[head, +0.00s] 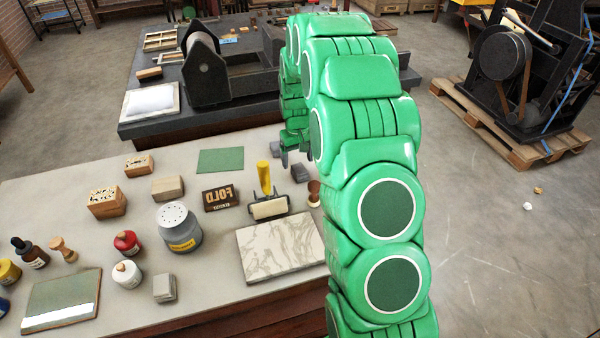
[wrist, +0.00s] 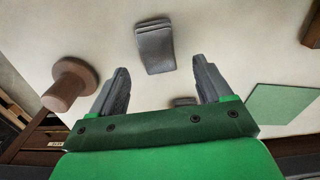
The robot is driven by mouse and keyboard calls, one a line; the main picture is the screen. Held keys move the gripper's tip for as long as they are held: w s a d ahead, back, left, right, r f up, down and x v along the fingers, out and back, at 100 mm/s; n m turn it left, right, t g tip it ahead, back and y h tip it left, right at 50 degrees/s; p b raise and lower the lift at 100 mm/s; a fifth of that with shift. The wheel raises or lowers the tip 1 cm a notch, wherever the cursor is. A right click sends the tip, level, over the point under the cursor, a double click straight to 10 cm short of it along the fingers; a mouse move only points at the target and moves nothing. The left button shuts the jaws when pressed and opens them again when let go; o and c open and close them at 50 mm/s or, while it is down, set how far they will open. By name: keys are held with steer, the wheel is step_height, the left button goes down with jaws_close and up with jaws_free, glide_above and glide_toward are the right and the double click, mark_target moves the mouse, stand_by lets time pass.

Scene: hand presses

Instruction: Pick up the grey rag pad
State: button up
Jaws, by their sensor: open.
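A dark grey folded pad, which looks like the grey rag pad (head: 299,172), lies on the pale table near its right edge. It also shows in the wrist view (wrist: 154,45), just beyond my fingertips. A second small dark grey piece (wrist: 183,101) shows low between my fingers, partly hidden by the gripper body; I cannot tell what it is. My gripper (wrist: 160,70) is open and empty, pointing down at the table. In the head view it is partly hidden by my green arm.
A brown turned knob (wrist: 72,85) stands beside the left finger. A green sheet (wrist: 285,103) lies to the right. A yellow-handled roller (head: 266,195) and a marbled slab (head: 279,247) are near the pad. A dark press (head: 207,75) stands behind on another table.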

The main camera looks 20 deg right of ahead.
mark_target(299, 166)
step_height(299, 166, down, 4)
steer(key=shift+s+d+f, duration=0.15)
steer(key=shift+f, duration=0.05)
steer(key=c, duration=1)
steer(key=shift+r, duration=0.2)
steer(key=shift+c, duration=0.2)
steer(key=shift+r, duration=0.25)
step_height(299, 166, up, 2)
steer(key=shift+r, duration=0.15)
steer(key=s+a+r, duration=0.1)
steer(key=s+r, duration=0.9)
steer(key=s, duration=0.3)
steer(key=shift+s+a, duration=0.3)
steer(key=shift+s, duration=0.1)
